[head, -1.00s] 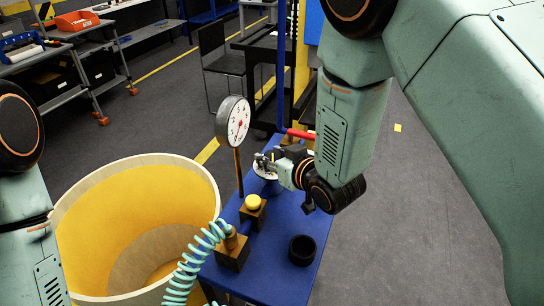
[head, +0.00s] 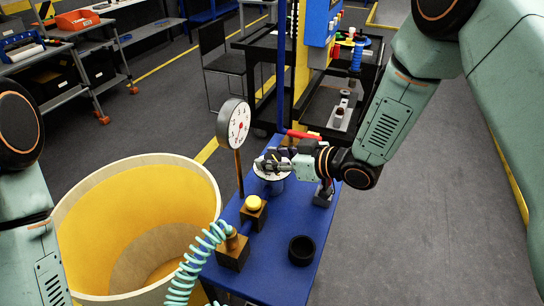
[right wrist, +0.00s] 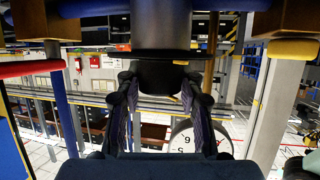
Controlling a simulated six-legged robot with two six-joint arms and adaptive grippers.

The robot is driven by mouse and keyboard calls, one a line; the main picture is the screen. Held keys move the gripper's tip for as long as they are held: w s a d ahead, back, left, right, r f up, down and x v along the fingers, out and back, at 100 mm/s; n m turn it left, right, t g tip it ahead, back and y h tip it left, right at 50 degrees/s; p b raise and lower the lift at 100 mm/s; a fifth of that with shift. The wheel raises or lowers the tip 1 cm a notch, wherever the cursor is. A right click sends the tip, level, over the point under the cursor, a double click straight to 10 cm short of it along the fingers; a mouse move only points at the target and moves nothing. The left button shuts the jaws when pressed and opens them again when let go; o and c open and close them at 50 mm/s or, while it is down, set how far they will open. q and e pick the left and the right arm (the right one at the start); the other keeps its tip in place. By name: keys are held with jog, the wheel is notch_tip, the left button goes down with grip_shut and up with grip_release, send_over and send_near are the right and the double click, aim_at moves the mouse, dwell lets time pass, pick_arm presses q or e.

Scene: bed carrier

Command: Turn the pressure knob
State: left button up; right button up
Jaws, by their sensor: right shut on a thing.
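The pressure knob sits at a white round plate (head: 274,172) on the blue table (head: 285,225). My right gripper (head: 270,163) is at the plate and hides most of the knob in the head view. In the right wrist view its fingers (right wrist: 160,90) are shut on a dark round knob (right wrist: 160,72), one on each side. The pressure gauge (head: 234,124), white with a red needle, stands on a brown post left of the gripper; part of its dial shows in the wrist view (right wrist: 188,140). My left gripper is out of view.
A yellow button (head: 253,202) on a wooden block, a wooden block with a coiled teal hose (head: 203,250) and a black ring (head: 301,250) stand on the table. A red bar (head: 303,134) lies behind the gripper. A large yellow-lined drum (head: 135,225) stands left.

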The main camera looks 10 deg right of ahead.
dwell(0.3)
jog(key=o, duration=1.2)
jog(key=shift+s+d, duration=0.1)
jog(key=shift+v, duration=5.9)
jog(key=shift+s, duration=0.15)
